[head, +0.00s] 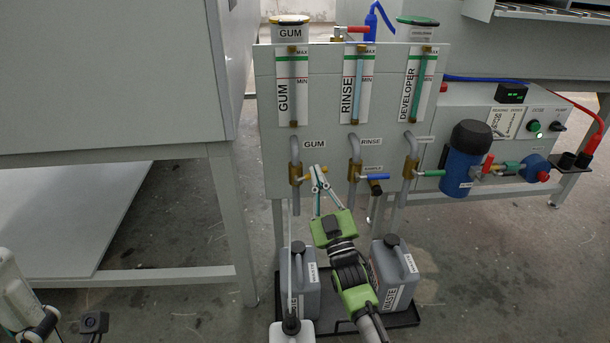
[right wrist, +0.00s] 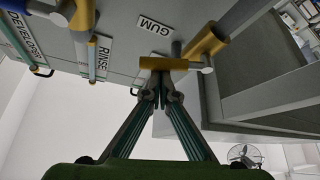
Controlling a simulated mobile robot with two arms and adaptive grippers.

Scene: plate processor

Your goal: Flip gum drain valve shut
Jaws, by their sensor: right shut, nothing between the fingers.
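The gum drain valve (head: 295,174) is a brass body on the grey pipe under the GUM label. Its yellow handle (right wrist: 168,63) sticks out sideways from the valve body (right wrist: 207,42) in the right wrist view. In the head view the handle points right and is partly hidden by my fingertips. My right gripper (head: 318,172) is shut and empty, its fingertips right at the handle. In the right wrist view the closed fingertips (right wrist: 163,80) sit just below the handle's middle; I cannot tell whether they touch it. My left gripper is not in view.
The rinse valve's blue handle (head: 375,177) and the developer valve's green handle (head: 430,173) stick out to the right. Grey jugs (head: 300,283) and (head: 395,275) stand on a black tray (head: 404,320) below. A blue filter housing (head: 462,160) is at right.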

